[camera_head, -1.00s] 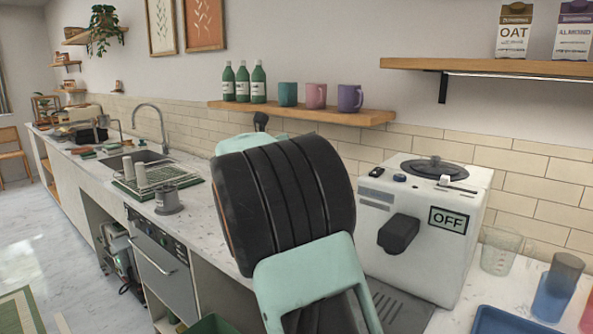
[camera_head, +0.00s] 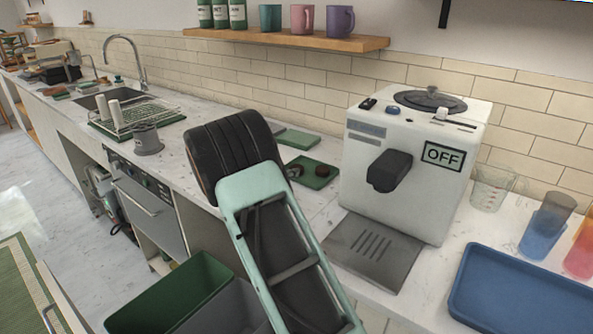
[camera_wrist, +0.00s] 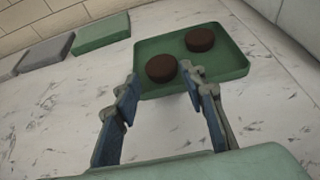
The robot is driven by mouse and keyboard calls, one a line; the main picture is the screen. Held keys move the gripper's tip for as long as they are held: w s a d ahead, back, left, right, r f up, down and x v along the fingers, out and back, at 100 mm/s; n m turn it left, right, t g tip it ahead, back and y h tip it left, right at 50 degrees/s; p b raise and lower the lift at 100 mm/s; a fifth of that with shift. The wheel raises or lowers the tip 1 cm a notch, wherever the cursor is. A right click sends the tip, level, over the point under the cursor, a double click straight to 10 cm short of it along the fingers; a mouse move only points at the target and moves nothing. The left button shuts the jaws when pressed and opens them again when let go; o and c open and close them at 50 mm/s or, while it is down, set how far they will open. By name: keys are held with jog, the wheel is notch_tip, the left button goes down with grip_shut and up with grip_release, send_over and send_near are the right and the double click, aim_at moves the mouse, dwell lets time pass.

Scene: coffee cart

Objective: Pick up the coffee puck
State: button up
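Two round dark brown coffee pucks lie on a small green tray (camera_wrist: 226,73) in the wrist view. The nearer puck (camera_wrist: 161,68) is at the tray's left front, and the other puck (camera_wrist: 200,40) is behind it to the right. My gripper (camera_wrist: 161,92) is open and empty, with its two blue-padded fingers apart and the nearer puck beyond the gap between them. In the head view the tray (camera_head: 318,184) lies on the counter left of the coffee machine. One puck (camera_head: 323,171) shows there, with the other partly visible beside my arm. My arm hides the fingers there.
The white coffee machine (camera_head: 414,150) marked OFF stands right of the tray. A grey canister (camera_head: 147,139) and dish rack (camera_head: 125,118) are to the left. A blue tray (camera_head: 520,296) is at right. Green and grey bins (camera_head: 172,297) sit below the counter edge.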

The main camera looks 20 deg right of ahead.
aim_at(294, 167)
jog(key=x, duration=0.4)
jog(key=shift+w+d, duration=0.2)
jog(key=shift+d, duration=0.15)
jog(key=c, duration=0.6)
jog(key=shift+r, duration=0.15)
jog(key=shift+r, duration=0.3)
jog(key=r, duration=0.3)
jog(key=shift+a+p, duration=0.25)
jog(key=shift+p, duration=0.05)
jog(key=s+a+r, duration=0.1)
jog(key=a+r, duration=0.8)
jog(key=a, duration=0.4)
jog(key=shift+s+a, duration=0.2)
jog(key=shift+a, duration=0.05)
